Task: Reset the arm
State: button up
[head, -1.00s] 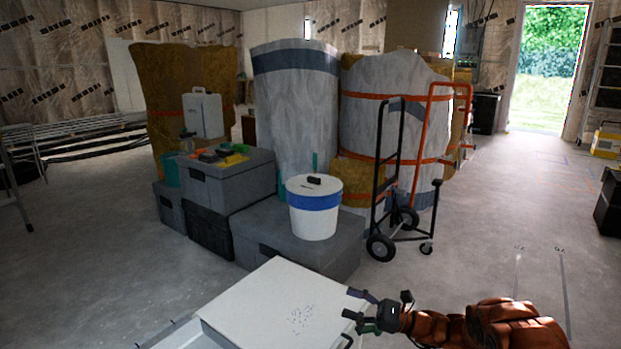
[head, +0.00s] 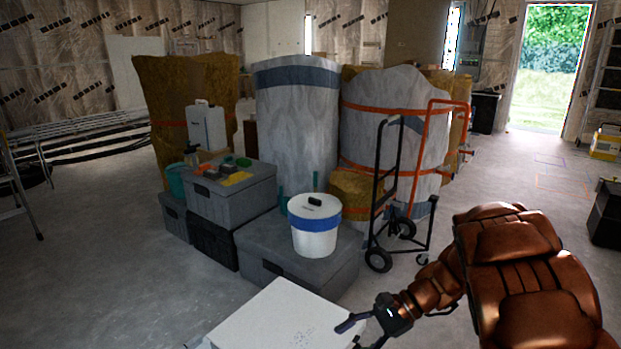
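My gripper (head: 359,331) is at the bottom of the head view, to the right of centre, on my brown padded arm. One dark finger reaches left over the right edge of a white panel (head: 275,318). The other finger is low in the frame and partly cut off. The fingers look spread, with nothing seen between them. I cannot tell whether the finger touches the panel. The panel lies flat at the bottom edge, and its near part is out of the frame.
A white bucket with a blue band (head: 314,225) stands on a grey case (head: 290,252) beyond the panel. A hand truck (head: 379,200) stands right of it, by wrapped rolls (head: 295,130). Open concrete floor (head: 540,185) lies to the right, toward a doorway.

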jog(key=s+d+r+n+h+p, duration=0.3)
jog(key=s+r+n+p, duration=0.1)
jog(key=s+r+p, duration=0.3)
jog(key=s+d+r+n+h+p, duration=0.3)
jog(key=s+r+p, duration=0.4)
jog(key=s+r, duration=0.5)
jog(key=s+d+r+n+h+p, duration=0.3)
jog(key=s+r+n+h+p, duration=0.1)
jog(key=s+r+p, duration=0.4)
jog(key=shift+s+d+r+n+h, duration=0.25)
jog(key=shift+s+r+n+h, duration=0.15)
jog(key=shift+s+r+h, duration=0.35)
jog(key=shift+r, duration=0.1)
